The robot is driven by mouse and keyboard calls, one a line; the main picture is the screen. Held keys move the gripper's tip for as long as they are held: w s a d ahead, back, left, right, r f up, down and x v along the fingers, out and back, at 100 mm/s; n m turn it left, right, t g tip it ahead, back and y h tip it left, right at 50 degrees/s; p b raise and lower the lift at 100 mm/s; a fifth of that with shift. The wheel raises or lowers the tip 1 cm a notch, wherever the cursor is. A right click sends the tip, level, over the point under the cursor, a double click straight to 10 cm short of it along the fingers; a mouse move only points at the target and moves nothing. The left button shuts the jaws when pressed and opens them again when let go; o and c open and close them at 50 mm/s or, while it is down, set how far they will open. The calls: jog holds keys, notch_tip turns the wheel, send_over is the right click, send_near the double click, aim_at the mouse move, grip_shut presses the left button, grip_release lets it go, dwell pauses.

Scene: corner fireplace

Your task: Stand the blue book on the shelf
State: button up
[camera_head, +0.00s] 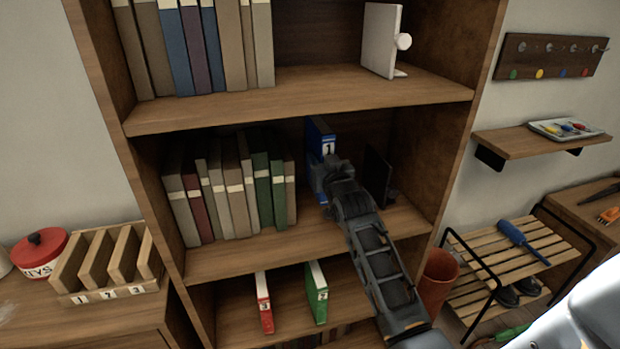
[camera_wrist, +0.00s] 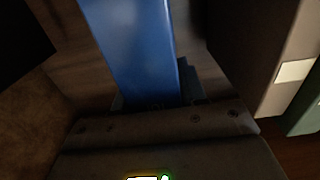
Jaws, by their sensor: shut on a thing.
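The blue book (camera_head: 320,139), with a white label marked 1, is upright on or just above the middle shelf (camera_head: 270,250). It stands between the row of books and a black bookend (camera_head: 377,176). My gripper (camera_head: 328,182) is shut on its lower part, reaching in from the front right. In the wrist view the blue book (camera_wrist: 140,50) rises from between the jaws. My gripper hides the book's lower end, so I cannot tell whether it touches the shelf board.
Several brown, red and green books (camera_head: 232,190) stand to the left. A red book (camera_head: 263,300) and a green book (camera_head: 317,292) stand on the shelf below. The upper shelf (camera_head: 300,101) lies overhead. A terracotta pot (camera_head: 438,280) is at the lower right.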

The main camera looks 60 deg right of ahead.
notch_tip(320, 180, down, 6)
jog(key=w+a+b, duration=0.1)
jog(key=w+b, duration=0.1)
jog(key=shift+w+a+r, duration=0.15)
jog(key=shift+w+a, duration=0.1)
jog(key=shift+a, duration=0.15)
jog(key=o, duration=0.9)
jog(key=shift+f, duration=0.2)
